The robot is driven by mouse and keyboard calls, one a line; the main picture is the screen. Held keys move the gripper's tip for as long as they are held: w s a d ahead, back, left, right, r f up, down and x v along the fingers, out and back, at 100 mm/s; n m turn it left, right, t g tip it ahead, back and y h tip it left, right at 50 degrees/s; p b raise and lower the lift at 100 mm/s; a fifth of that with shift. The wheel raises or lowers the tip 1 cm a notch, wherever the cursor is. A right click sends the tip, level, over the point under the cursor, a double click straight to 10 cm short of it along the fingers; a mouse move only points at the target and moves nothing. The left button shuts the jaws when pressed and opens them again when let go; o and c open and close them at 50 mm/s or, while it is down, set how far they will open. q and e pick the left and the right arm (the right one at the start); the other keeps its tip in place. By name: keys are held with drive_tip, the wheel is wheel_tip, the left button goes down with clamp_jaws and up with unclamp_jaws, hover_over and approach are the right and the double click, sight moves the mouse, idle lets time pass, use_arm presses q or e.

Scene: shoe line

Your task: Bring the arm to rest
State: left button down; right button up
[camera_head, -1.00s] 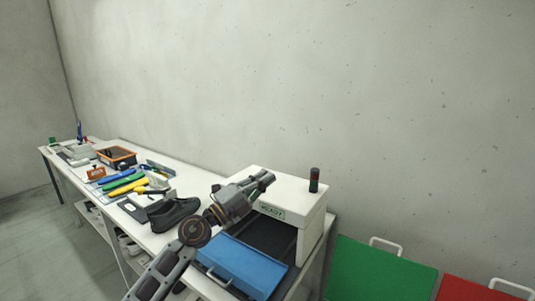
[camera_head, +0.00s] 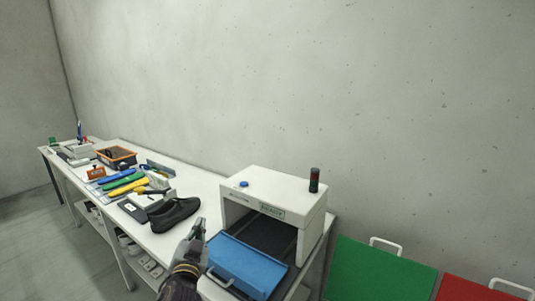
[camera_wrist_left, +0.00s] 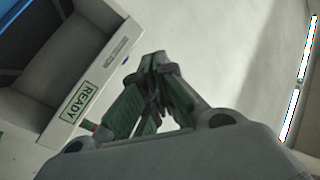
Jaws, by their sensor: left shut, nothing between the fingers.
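My left gripper (camera_head: 199,226) is low in the head view, in front of the table and just left of the blue tray. It is shut and empty. In the left wrist view its fingers (camera_wrist_left: 155,58) meet at the tips. A black shoe (camera_head: 174,215) lies on the white table behind and left of the gripper, apart from it. My right gripper is not in view.
A white machine (camera_head: 305,200) with a READY label stands at the table's right end, the blue tray (camera_head: 248,268) at its mouth. Tools and an orange-rimmed bin (camera_head: 116,157) fill the table's left. Green (camera_head: 380,270) and red (camera_head: 480,291) panels lie right.

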use_arm(q)
drive_tip(key=s+a+f+n+g, duration=0.35)
drive_tip(key=s+f+g, duration=0.6)
drive_tip(key=f, duration=0.65)
drive_tip(key=s+d+f+g+h, duration=0.1)
drive_tip(key=s+f+g, duration=0.3)
drive_tip(key=s, duration=0.6)
drive_tip(key=s+d+f+g+h, duration=0.1)
drive_tip(key=s+f+g, duration=0.1)
drive_tip(key=s+f, duration=0.5)
drive_tip(key=s+f+g, duration=0.1)
drive_tip(key=s+f, duration=0.2)
drive_tip(key=f, duration=1.3)
drive_tip(key=s+f, duration=0.2)
drive_tip(key=f, duration=1.4)
drive_tip(key=s+a+f, duration=0.2)
drive_tip(key=s+f, duration=0.7)
drive_tip(key=s, duration=0.2)
drive_tip(key=s+a+f+m+g, duration=0.1)
drive_tip(key=s+a+f, duration=0.1)
drive_tip(key=s+f, duration=0.8)
drive_tip(key=shift+s+a, duration=0.15)
drive_tip(key=shift+s, duration=0.4)
